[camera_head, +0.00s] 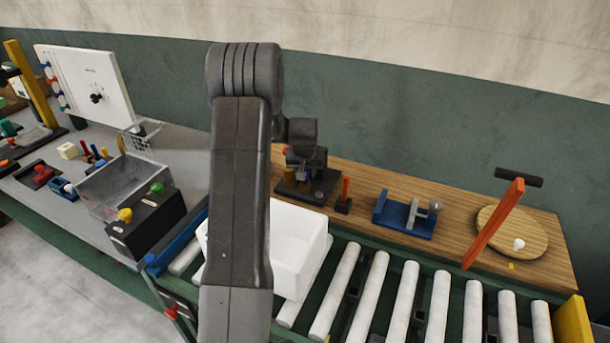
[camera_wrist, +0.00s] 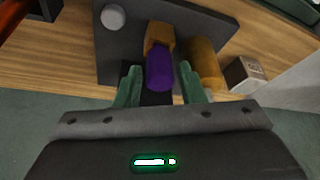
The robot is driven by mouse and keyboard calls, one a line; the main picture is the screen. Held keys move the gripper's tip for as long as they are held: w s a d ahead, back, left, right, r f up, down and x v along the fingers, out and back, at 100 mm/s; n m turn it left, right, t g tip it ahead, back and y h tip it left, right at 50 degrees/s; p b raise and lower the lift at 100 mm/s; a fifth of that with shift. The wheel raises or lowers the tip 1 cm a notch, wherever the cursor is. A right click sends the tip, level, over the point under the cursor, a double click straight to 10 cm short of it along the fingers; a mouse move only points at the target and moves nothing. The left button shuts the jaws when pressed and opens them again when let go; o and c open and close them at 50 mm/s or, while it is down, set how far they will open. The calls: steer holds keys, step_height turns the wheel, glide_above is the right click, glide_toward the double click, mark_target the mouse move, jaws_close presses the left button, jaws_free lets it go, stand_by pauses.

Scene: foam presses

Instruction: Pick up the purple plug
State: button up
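The purple plug (camera_wrist: 160,70) is in the middle of the wrist view, with an orange-brown part (camera_wrist: 159,36) at its far end. My gripper (camera_wrist: 160,82) is open, with one green finger to each side of the purple plug and a small gap showing on both sides. In the head view my gripper (camera_head: 303,160) is over a dark stand (camera_head: 318,190) on the wooden board. Only a small bit of the purple plug (camera_head: 302,175) shows there, under my gripper.
A brown-orange cylinder (camera_wrist: 204,62) stands close beside the right finger. A grey round knob (camera_wrist: 113,17) is on the dark base. In the head view a red-handled piece (camera_head: 344,193) and a blue fixture (camera_head: 405,215) are to the right. A white bin (camera_head: 300,250) sits in front on the rollers.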

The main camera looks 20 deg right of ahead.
steer(key=shift+w+f, duration=0.1)
steer(key=shift+f, duration=0.1)
steer(key=c, duration=0.8)
steer(key=shift+r, duration=0.15)
